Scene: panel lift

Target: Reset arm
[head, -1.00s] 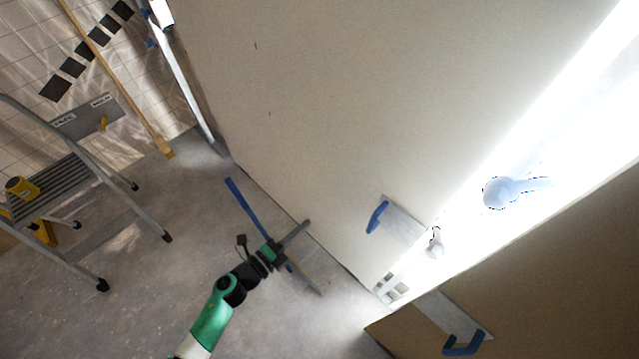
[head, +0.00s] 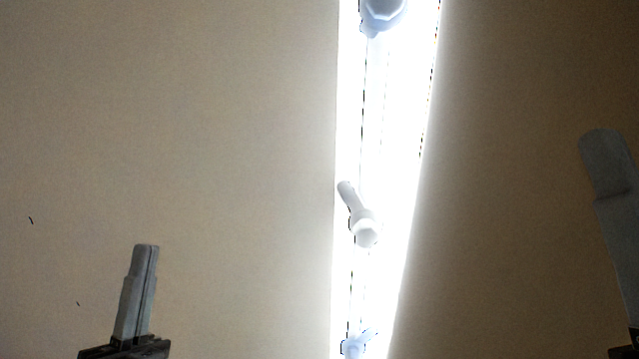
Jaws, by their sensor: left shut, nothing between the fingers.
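My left gripper (head: 141,290) is at the lower left of the head view. Its grey fingers are together and point upward, with nothing between them. It shows in front of a large plain beige panel (head: 190,130). My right gripper (head: 612,210) is at the right edge, in front of a darker brown panel (head: 510,120). Only a grey finger part of it shows and the picture's edge cuts it off, so I cannot tell its opening. Neither gripper holds anything that I can see.
A bright, glaring gap (head: 395,130) runs from top to bottom between the two panels. White lamp-like fittings (head: 364,227) show in it, one more (head: 384,12) at the top. The floor is out of view.

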